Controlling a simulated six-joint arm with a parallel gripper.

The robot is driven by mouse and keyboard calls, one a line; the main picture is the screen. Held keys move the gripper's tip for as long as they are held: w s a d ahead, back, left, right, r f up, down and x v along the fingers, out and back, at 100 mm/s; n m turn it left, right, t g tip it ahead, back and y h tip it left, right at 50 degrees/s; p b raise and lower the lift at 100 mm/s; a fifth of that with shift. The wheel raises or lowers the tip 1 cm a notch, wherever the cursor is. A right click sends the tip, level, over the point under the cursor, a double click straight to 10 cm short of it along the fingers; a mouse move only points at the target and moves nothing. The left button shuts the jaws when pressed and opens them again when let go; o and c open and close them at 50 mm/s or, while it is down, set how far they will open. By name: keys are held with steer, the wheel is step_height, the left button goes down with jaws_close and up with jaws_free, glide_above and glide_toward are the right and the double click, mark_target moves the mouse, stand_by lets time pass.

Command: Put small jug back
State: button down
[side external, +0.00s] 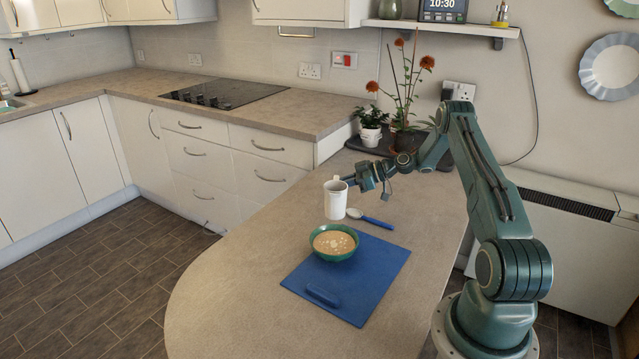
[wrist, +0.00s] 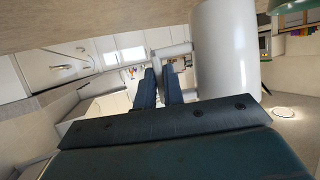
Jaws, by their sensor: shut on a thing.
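The small white jug (side external: 336,199) is upright over the beige worktop, behind the green bowl. In the wrist view the jug's white body (wrist: 212,50) fills the upper middle, with its handle to the left. My gripper (side external: 355,181) comes in from the right and is shut on the jug's handle. In the wrist view the two dark fingers (wrist: 160,85) are at the handle. I cannot tell whether the jug's base touches the worktop.
A green bowl (side external: 334,252) of food stands on a blue board (side external: 372,272). A blue-handled spoon (side external: 372,219) lies close to the jug. Potted plants (side external: 371,122) stand on a dark tray at the back. The worktop left of the jug (side external: 255,235) is clear.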

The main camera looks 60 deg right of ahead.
steer(key=shift+w+r, duration=0.35)
steer(key=shift+r, duration=0.25)
steer(key=w+r+m+h, duration=0.2)
steer(key=r+h, duration=0.1)
steer(key=r, duration=0.4)
steer(key=w+r+m+t+h, duration=0.1)
steer(key=w+r+m+h, duration=0.1)
steer(key=r, duration=0.5)
steer(key=shift+w+a+r+m+t+h, duration=0.3)
steer(key=shift+a+m+h, duration=0.2)
steer(key=shift+m, duration=0.2)
steer(key=shift+f, duration=0.1)
step_height(320, 180, down, 16)
steer(key=shift+d+f, duration=0.1)
steer(key=shift+f, duration=1.9)
steer(key=shift+f, duration=0.1)
